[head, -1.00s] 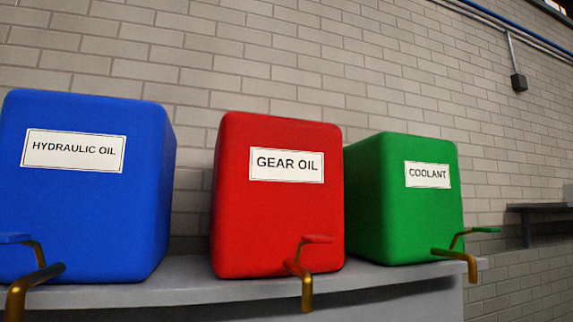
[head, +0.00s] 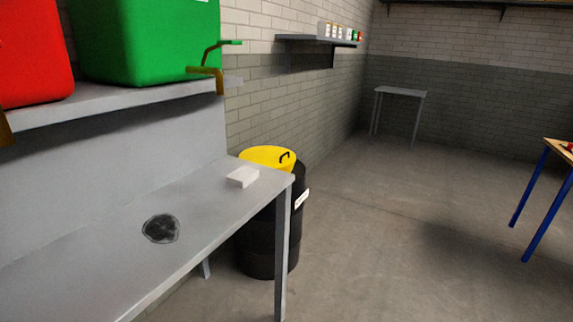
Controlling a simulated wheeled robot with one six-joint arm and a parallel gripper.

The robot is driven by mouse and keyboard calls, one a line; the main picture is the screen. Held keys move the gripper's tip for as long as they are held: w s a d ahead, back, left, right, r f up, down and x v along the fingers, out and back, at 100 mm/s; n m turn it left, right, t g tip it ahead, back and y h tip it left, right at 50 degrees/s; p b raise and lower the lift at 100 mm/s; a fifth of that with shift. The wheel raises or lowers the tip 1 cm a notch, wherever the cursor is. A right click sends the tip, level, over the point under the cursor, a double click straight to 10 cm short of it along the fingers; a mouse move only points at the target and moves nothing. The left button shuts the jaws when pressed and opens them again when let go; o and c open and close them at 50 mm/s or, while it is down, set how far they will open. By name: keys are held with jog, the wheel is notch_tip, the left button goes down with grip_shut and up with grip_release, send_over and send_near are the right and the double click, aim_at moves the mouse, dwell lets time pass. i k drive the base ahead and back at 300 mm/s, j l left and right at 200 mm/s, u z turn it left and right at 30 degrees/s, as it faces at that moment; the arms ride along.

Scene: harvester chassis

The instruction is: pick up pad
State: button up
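A small white block-like pad (head: 243,177) lies flat on the grey bench (head: 205,205), close to its far right end. A dark round patch (head: 161,229), like a stain, is on the bench top nearer to me and to the left of the pad. Nothing covers the pad. My gripper is not in view.
A shelf above the bench holds a red tank (head: 35,50) and a green tank (head: 150,40) with a tap (head: 207,70) sticking out. A black barrel with a yellow lid (head: 268,157) stands behind the bench's end. Open floor (head: 400,240) lies right, with a blue-legged table (head: 545,200) beyond.

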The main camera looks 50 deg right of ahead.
aim_at(244, 177)
jog(key=z, duration=0.95)
